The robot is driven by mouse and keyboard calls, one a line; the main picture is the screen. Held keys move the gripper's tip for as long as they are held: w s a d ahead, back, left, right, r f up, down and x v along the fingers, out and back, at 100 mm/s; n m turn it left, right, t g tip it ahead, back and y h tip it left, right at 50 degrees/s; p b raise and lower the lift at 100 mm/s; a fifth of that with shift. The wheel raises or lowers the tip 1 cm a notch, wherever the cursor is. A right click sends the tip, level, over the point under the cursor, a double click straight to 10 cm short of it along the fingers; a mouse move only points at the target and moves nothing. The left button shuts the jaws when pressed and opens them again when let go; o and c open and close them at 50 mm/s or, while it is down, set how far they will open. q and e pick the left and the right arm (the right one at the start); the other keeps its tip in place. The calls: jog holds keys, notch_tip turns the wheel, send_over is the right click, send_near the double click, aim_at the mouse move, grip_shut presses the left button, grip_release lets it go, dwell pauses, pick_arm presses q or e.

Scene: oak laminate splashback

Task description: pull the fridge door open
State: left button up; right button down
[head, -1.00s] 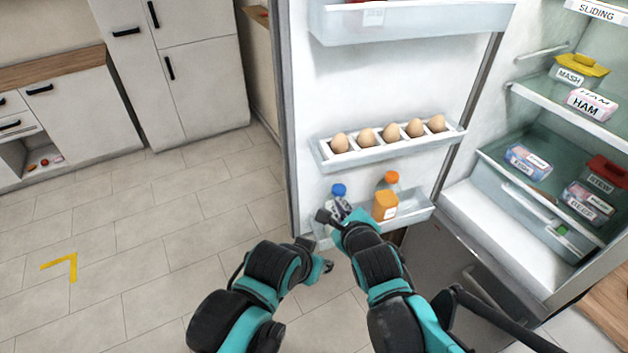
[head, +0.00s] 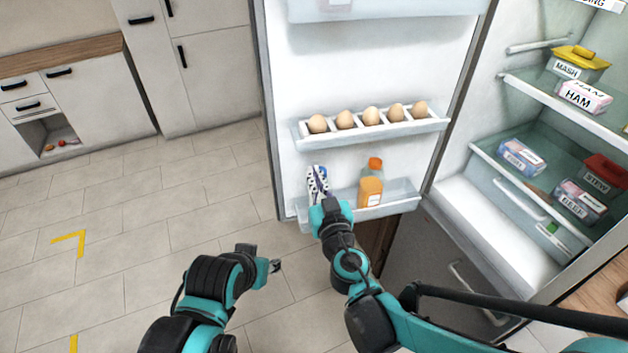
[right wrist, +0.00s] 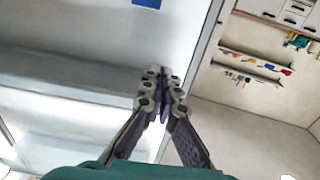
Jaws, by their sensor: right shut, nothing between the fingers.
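The fridge door (head: 375,70) stands wide open, its white inner side with racks facing me. Its free edge is on the left in the head view. My right gripper (head: 318,182) is shut and empty, raised in front of the left end of the lower door rack (head: 397,195). It overlaps the door in the picture; I cannot tell whether it touches. In the right wrist view the closed fingertips (right wrist: 164,84) point up beside the door's pale panel (right wrist: 70,75) and its edge. My left gripper (head: 274,266) is low, left of the door and apart from it; its fingers are too small to judge.
Several eggs (head: 371,116) sit in the middle door rack. Fridge shelves (head: 560,100) at right hold labelled food boxes. The tiled floor (head: 190,200) left of the door is clear.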

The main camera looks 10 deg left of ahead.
jog(key=b+x, duration=0.2)
jog(key=x, duration=0.8)
jog(key=shift+w, duration=0.1)
jog(key=w+a+m+t+h, duration=0.1)
jog(key=w+a+m+h, duration=0.2)
jog(key=w, duration=0.7)
jog(key=shift+w+a+r+h, duration=0.25)
jog(key=shift+w+a+h, duration=0.1)
jog(key=shift+a+h, duration=0.55)
jog(key=shift+d, duration=0.1)
